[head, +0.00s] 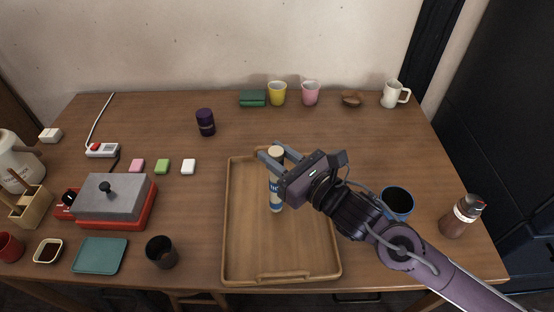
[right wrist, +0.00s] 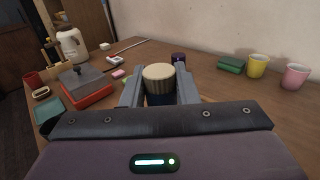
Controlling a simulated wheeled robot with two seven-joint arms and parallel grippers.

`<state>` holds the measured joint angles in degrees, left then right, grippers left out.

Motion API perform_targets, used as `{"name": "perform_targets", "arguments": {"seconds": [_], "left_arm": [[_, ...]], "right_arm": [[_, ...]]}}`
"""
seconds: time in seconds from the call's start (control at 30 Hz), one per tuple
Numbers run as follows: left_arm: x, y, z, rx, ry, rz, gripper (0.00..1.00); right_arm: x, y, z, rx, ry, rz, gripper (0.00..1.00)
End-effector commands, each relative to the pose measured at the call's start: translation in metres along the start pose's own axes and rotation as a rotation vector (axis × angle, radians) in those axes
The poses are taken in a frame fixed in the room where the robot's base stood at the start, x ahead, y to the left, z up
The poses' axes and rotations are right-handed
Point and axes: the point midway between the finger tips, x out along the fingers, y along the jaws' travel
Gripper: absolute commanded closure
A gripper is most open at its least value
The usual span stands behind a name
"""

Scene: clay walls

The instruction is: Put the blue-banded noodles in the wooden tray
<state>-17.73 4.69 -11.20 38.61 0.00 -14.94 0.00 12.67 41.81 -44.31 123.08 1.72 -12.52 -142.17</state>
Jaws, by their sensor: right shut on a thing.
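The blue-banded noodles (head: 276,195) are an upright cylinder with a pale top and a blue label. My right gripper (head: 271,153) is shut on them near the top. In the right wrist view, the noodles' pale ridged top (right wrist: 158,72) shows between the two fingers of my right gripper (right wrist: 159,88). The wooden tray (head: 240,240) lies at the front middle of the table, and the noodles are over its upper part in the head view. I cannot tell whether their base touches the tray floor. My left gripper is not in view.
A blue mug (head: 397,203) and a brown bottle (head: 462,216) stand right of the tray. A dark cup (head: 161,252) stands close to its left side. A red grill (head: 108,202) is farther left. The tray looks otherwise empty.

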Motion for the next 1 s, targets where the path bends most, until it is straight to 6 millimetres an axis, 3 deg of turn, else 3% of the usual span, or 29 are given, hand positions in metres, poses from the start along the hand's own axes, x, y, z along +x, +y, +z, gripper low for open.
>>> {"name": "perform_targets", "arguments": {"seconds": [0.1,0.43,0.63,0.67,0.7,0.8,1.0], "left_arm": [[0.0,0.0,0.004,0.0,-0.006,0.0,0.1],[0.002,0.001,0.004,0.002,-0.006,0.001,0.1],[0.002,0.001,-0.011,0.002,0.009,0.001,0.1],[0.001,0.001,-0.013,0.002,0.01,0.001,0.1],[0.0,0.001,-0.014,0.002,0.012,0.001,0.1],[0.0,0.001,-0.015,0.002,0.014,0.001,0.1],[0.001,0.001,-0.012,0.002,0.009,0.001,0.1]], "right_arm": [[0.0,0.0,-0.015,0.001,-0.001,-0.001,1.0],[0.0,0.0,-0.017,-0.001,-0.002,-0.001,1.0],[0.0,0.0,-0.019,-0.001,-0.002,0.0,1.0],[0.0,0.0,-0.019,-0.001,-0.001,-0.001,0.69],[0.0,0.0,-0.019,-0.001,-0.001,0.0,0.64],[0.0,0.0,-0.019,-0.001,-0.001,0.0,0.51],[0.0,0.0,-0.019,-0.001,-0.001,0.0,0.51]]}}
